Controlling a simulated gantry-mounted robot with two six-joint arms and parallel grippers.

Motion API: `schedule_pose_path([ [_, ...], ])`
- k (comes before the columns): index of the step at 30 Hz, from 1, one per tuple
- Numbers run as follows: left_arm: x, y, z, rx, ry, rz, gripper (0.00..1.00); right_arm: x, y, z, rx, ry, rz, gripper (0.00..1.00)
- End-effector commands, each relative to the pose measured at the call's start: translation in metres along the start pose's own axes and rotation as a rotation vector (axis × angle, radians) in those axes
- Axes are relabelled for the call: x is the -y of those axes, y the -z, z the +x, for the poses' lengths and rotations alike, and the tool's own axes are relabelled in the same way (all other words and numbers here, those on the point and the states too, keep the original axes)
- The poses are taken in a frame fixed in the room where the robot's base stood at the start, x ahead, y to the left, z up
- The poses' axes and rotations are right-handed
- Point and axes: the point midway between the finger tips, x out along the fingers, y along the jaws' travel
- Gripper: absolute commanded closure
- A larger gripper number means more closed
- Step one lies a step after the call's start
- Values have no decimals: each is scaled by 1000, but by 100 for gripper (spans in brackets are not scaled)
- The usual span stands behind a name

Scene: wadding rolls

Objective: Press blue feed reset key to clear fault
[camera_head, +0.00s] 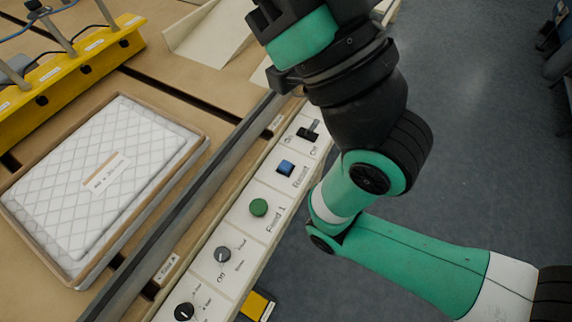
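The blue key (286,168), labelled "Reset", sits on a white control panel (229,215) that runs diagonally along the table edge. It stands between a green round button (259,207) marked "Feed 1" and a black toggle switch (309,134). Nothing covers the blue key. My green and black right arm comes in from the lower right and bends up past the panel, leaving the top of the picture. Its gripper is out of frame. My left arm and gripper do not show.
Two rotary knobs (222,254) sit lower on the panel. A tray (199,150) with a quilted white pad (90,205) lies on the table at left, behind a grey rail (190,217). A yellow bar (75,70) stands at upper left. Grey floor lies to the right.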

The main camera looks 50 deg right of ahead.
Motion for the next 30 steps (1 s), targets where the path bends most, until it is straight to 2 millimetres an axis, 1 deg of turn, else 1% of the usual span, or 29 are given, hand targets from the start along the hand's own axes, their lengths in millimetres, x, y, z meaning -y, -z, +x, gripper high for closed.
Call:
schedule_pose_path([
  [5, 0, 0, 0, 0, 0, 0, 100, 0, 0, 0, 0, 0, 0, 52],
  [6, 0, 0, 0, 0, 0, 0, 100, 0, 0, 0, 0, 0, 0, 55],
  [8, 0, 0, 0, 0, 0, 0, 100, 0, 0, 0, 0, 0, 0, 66],
  [9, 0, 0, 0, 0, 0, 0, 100, 0, 0, 0, 0, 0, 0, 73],
  [13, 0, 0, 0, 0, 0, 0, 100, 0, 0, 0, 0, 0, 0, 97],
  [14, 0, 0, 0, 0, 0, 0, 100, 0, 0, 0, 0, 0, 0, 100],
  [30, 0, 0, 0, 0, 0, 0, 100, 0, 0, 0, 0, 0, 0, 100],
])
